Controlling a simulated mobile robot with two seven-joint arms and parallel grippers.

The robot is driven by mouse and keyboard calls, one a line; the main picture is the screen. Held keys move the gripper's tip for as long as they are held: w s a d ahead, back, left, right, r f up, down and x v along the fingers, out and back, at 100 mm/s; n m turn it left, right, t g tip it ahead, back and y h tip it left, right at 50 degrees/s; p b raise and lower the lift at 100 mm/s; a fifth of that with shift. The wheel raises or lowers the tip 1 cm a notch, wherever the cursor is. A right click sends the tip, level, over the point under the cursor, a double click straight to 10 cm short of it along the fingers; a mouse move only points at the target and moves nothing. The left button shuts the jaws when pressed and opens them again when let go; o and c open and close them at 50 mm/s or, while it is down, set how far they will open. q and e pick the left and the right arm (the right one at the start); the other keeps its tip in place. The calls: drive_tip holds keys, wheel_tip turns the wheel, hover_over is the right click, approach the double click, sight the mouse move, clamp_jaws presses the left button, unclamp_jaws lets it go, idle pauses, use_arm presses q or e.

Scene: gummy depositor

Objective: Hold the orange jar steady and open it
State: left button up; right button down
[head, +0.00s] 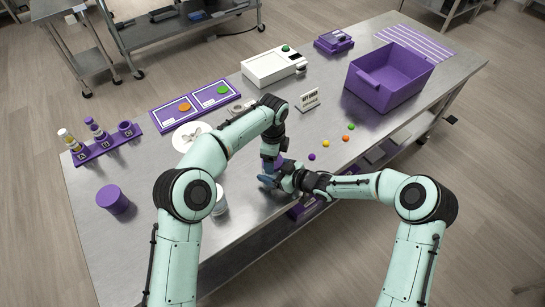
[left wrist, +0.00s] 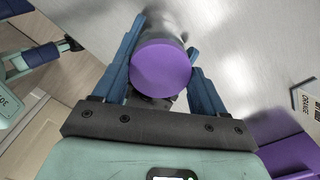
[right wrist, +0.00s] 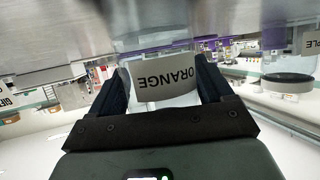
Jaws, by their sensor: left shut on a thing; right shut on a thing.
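The orange jar is upright at the table's front, mostly hidden by my grippers in the head view. In the right wrist view its clear body bears a label (right wrist: 165,80) reading ORANGE, upside down in the picture. My right gripper (right wrist: 163,62) is shut around this body, one finger on each side. In the left wrist view the jar's round purple lid (left wrist: 160,68) sits between the blue fingers of my left gripper (left wrist: 166,38), which is shut on it from above. In the head view my left gripper (head: 270,167) is right beside my right gripper (head: 284,176). I see no gap between lid and body.
On the steel table (head: 250,215) stand a purple cylinder (head: 113,201) and a whitish jar (head: 220,199) to the left. Small candies (head: 326,143) lie to the right. Behind are a purple bin (head: 385,80), a white machine (head: 272,67), purple mats (head: 180,115) and a rack (head: 105,146).

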use_arm(q)
drive_tip(key=shift+n, duration=1.2)
drive_tip(key=o, duration=1.2)
drive_tip(key=shift+c, duration=0.2)
wheel_tip(320, 180, up, 4)
drive_tip(key=shift+r, duration=0.2)
drive_tip(key=shift+c, duration=0.3)
drive_tip(key=m, duration=0.1)
drive_tip(key=r+m, duration=0.1)
drive_tip(key=m, duration=0.3)
drive_tip(key=shift+d+r, duration=0.2)
drive_tip(key=shift+r, duration=0.2)
drive_tip(key=m, duration=0.1)
drive_tip(key=r+m, duration=0.1)
drive_tip(key=m, duration=0.3)
drive_tip(key=shift+a+r, duration=0.2)
drive_tip(key=shift+r, duration=0.1)
drive_tip(key=shift+f, duration=3.9)
